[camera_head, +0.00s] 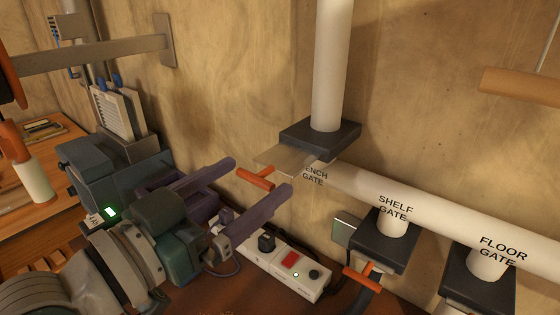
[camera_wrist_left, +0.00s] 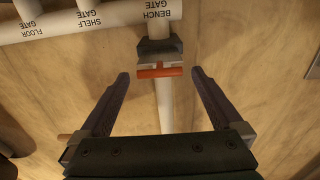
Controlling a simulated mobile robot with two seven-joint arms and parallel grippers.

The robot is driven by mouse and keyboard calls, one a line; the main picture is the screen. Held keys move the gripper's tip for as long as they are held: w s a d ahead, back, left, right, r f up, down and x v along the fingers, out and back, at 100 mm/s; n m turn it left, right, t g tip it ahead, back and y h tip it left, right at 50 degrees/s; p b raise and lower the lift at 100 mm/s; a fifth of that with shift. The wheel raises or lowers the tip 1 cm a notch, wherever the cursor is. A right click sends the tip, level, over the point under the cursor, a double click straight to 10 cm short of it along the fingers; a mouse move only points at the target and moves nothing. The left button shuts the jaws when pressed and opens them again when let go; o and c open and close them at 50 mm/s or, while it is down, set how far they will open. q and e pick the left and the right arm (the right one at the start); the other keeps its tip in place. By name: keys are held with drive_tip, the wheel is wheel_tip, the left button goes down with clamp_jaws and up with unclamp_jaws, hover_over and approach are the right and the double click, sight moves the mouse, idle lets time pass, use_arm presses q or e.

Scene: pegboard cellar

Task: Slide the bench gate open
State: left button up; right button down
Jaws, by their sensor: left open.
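The bench gate is a dark block (camera_head: 322,139) on a white vertical pipe, its label partly hidden by a grey slide plate (camera_head: 285,159). The plate sticks out of the block and ends in an orange crossbar handle (camera_head: 256,178). In the left wrist view the handle (camera_wrist_left: 160,72) lies level, just ahead of the fingertips and roughly centred between them. My left gripper (camera_head: 260,177) is open and empty, with one purple finger on each side of the handle. No contact is visible. My right gripper is not in view.
The shelf gate (camera_head: 385,243), with its own orange handle (camera_head: 362,279), and the floor gate (camera_head: 478,276) branch off the white pipe (camera_head: 430,209) at the right. A power strip (camera_head: 262,262) with a red switch lies below my fingers. A plywood wall (camera_head: 240,80) stands behind.

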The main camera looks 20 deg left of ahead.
use_arm(q)
drive_tip(key=b+v, duration=0.1)
drive_tip(key=v, duration=0.7)
drive_tip(key=shift+s, duration=0.1)
drive_tip(key=s+d+f+g+y, duration=0.2)
drive_tip(key=s+d+f+g, duration=0.2)
drive_tip(key=f+g, duration=0.3)
drive_tip(key=s+a+n+g+y+p, duration=0.2)
drive_tip(key=s+a+g+y, duration=0.3)
drive_tip(key=s, duration=0.5)
wheel_tip(320, 180, up, 25)
drive_tip(key=g+h+p, duration=0.1)
drive_tip(key=p, duration=2.3)
drive_tip(key=shift+w, duration=0.2)
